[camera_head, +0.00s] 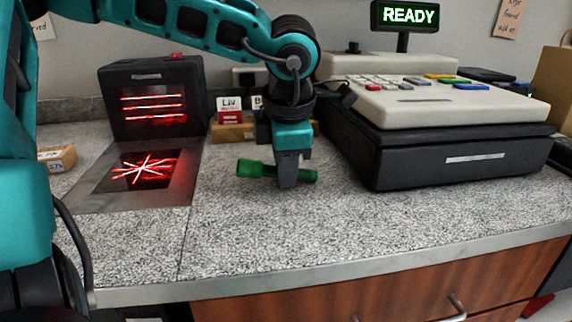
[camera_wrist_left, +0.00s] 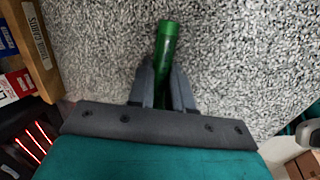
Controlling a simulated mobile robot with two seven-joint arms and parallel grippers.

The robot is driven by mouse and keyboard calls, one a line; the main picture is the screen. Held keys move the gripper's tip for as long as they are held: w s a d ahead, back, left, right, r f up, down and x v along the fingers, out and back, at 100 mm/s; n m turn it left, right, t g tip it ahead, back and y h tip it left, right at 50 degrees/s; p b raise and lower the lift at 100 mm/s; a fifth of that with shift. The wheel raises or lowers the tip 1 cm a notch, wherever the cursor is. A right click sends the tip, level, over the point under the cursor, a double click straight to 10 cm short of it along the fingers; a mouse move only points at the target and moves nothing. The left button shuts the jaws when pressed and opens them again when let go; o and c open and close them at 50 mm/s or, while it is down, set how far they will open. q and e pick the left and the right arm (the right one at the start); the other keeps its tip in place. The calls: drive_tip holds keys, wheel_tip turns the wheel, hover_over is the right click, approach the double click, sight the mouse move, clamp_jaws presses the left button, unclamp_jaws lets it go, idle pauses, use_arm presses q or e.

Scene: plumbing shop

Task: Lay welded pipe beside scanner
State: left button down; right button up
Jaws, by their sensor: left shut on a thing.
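The welded pipe is a green cylinder with a wider end (camera_head: 249,169). It lies level, left to right, at the grey speckled counter between the scanner and the cash register. My left gripper (camera_head: 287,183) points down and is shut around its middle. In the left wrist view the green pipe (camera_wrist_left: 166,45) sticks out between the fingers (camera_wrist_left: 163,90). I cannot tell whether the pipe touches the counter. The scanner (camera_head: 153,100) is a black box with red light lines, and its flat plate (camera_head: 95,192) with a red star pattern lies in front. My right gripper is not in view.
A beige and black cash register (camera_head: 440,145) stands to the right of the gripper. A wooden card holder (camera_head: 232,131) is behind it. A small box (camera_head: 57,158) lies left of the scanner. The counter (camera_head: 300,230) is clear in front, up to its metal edge.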

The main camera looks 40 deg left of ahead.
use_arm(q)
drive_tip(key=c, duration=1)
unclamp_jaws()
drive_tip(key=shift+o, duration=0.2)
drive_tip(key=p+v, duration=0.3)
drive_tip(key=v, duration=1)
drive_tip(key=shift+s, duration=0.1)
